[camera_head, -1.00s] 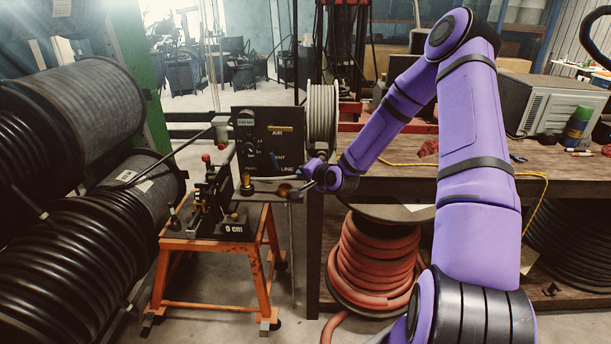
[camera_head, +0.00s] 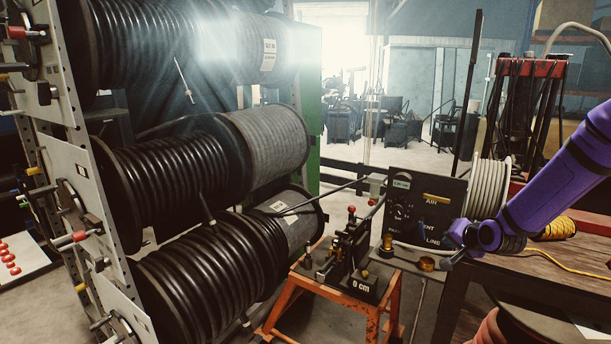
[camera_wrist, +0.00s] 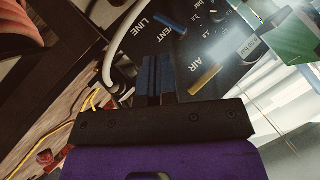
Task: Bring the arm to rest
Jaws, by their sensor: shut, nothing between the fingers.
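My purple arm (camera_head: 560,185) comes in from the right edge in the head view; its upper part is out of the picture. My gripper (camera_head: 450,259) is in front of the lower right corner of the black air panel (camera_head: 402,215). In the wrist view my gripper (camera_wrist: 155,66) shows two dark blue fingers closed together, with nothing between them. The panel's yellow lever (camera_wrist: 204,80) and blue lever (camera_wrist: 178,29) show beyond the fingers. Whether the fingers touch the panel cannot be told.
The crimper (camera_head: 350,255) stands on an orange stand (camera_head: 372,318) left of my gripper. Large black hose reels (camera_head: 205,275) fill the left. A pale hose coil (camera_head: 490,200) is behind my gripper. A wooden bench (camera_head: 540,272) lies below my arm at right.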

